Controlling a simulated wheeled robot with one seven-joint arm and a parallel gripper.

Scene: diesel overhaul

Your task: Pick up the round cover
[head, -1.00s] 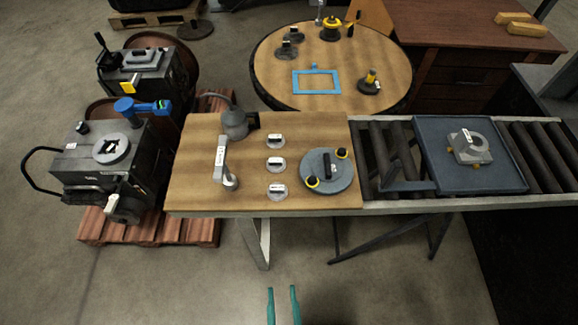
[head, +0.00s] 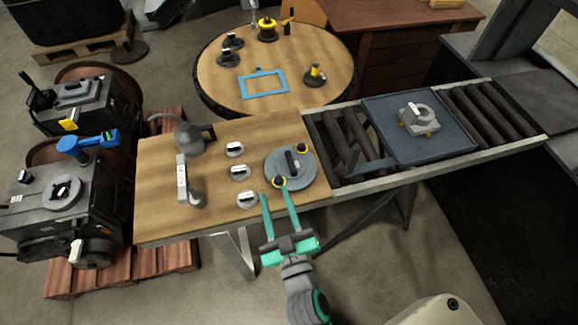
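The round cover (head: 305,172) is a grey disc lying flat near the right end of the wooden bench top. It has a dark upright handle in its middle and two black-and-yellow knobs near its rim. My gripper (head: 274,188) has two green fingers, spread apart with nothing visible between them. It reaches in from the front edge of the bench. In the picture the right fingertip overlaps the cover's near knob, and the left fingertip is just left of the disc. I cannot tell whether they touch.
Several small white-and-grey handled parts (head: 239,172) stand just left of the cover. A grey arm-shaped part (head: 184,180) is further left. A roller conveyor (head: 334,150) with a blue-grey tray (head: 455,139) adjoins on the right. A round table (head: 215,75) stands behind.

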